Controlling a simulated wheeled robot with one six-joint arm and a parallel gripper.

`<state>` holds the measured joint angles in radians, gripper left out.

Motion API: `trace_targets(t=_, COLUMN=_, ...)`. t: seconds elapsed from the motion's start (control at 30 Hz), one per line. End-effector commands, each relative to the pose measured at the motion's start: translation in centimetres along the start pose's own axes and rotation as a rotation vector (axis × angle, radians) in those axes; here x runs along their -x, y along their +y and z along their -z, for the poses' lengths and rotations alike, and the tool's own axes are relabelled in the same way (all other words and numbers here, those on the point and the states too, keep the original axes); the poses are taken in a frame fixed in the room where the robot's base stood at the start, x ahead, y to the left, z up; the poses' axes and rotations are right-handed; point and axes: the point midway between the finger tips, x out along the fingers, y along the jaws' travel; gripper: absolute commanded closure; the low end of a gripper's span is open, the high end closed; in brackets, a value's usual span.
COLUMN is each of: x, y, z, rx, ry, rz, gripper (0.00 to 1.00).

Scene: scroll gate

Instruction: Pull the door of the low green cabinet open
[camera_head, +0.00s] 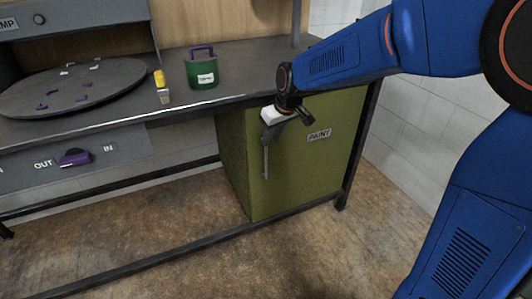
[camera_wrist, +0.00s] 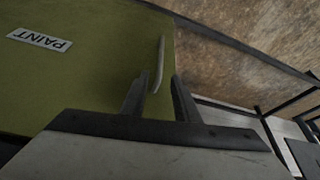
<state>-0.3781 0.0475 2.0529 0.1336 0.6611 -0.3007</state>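The low green cabinet (camera_head: 235,160) stands under the bench, with its door (camera_head: 315,170) shut and a PAINT label on it. A thin grey upright handle (camera_head: 266,162) is near the door's left edge. My gripper (camera_head: 274,131) is in front of the door at the handle's upper end. In the wrist view the two fingers (camera_wrist: 158,93) are apart, with the near end of the handle (camera_wrist: 160,62) appearing in the gap between them. Neither finger visibly presses on it. I cannot tell how deep the handle sits between the fingers.
The bench top (camera_head: 235,85) above holds a green can (camera_head: 203,73), a brush (camera_head: 161,88) and a round turntable (camera_head: 72,90). A purple knob (camera_head: 75,158) is on the panel at left. A low rail (camera_head: 190,243) runs below the cabinet. The floor in front is clear.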

Motion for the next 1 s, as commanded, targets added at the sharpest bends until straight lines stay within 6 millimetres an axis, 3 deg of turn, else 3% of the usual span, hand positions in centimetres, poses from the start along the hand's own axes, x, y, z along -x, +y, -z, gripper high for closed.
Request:
trace_targets(t=0.3, x=-5.7, y=0.0, z=-0.1, rx=0.000, ry=-0.003, rz=0.001, gripper=0.72)
trace_targets(t=0.5, x=-8.3, y=0.0, z=-0.1, rx=0.001, ry=-0.002, rz=0.000, gripper=0.72)
trace_targets(t=0.7, x=-9.5, y=0.0, z=-0.1, rx=0.001, ry=-0.001, rz=0.000, gripper=0.72)
trace_targets(t=1.0, x=-9.6, y=0.0, z=0.0, rx=0.000, ry=0.000, rz=0.000, gripper=0.72)
